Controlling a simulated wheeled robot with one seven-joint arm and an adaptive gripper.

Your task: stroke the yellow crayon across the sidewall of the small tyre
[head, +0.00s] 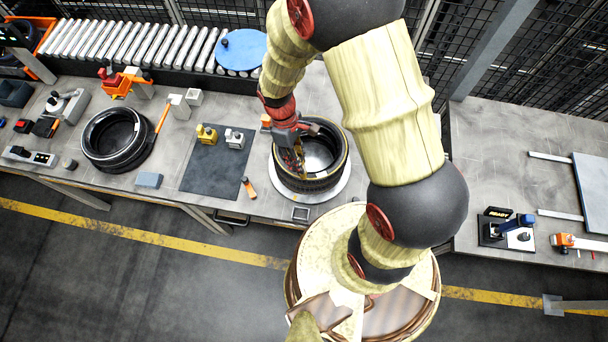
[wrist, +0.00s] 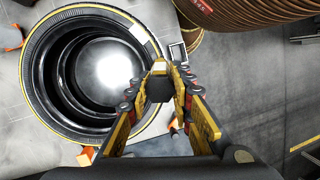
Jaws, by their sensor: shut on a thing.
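The small tyre (head: 318,184) lies flat on a round white plate on the bench, and fills the left of the wrist view (wrist: 48,112). A thin yellow line runs round its outer edge, with a pale label patch (wrist: 139,33) on it. My gripper (wrist: 161,84) is shut on the crayon (wrist: 159,67), whose pale yellow tip shows beyond a dark body between the fingertips. The tip appears over the tyre's sidewall; whether it touches I cannot tell. In the head view my gripper (head: 292,160) is over the tyre's left part, and the crayon cannot be made out.
A larger tyre (head: 117,139) lies at the left of the bench. A dark mat (head: 215,175) with a yellow and a white block stands between them. An orange-handled tool (head: 249,188) lies at the mat's edge. A roller conveyor (head: 130,43) runs behind.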

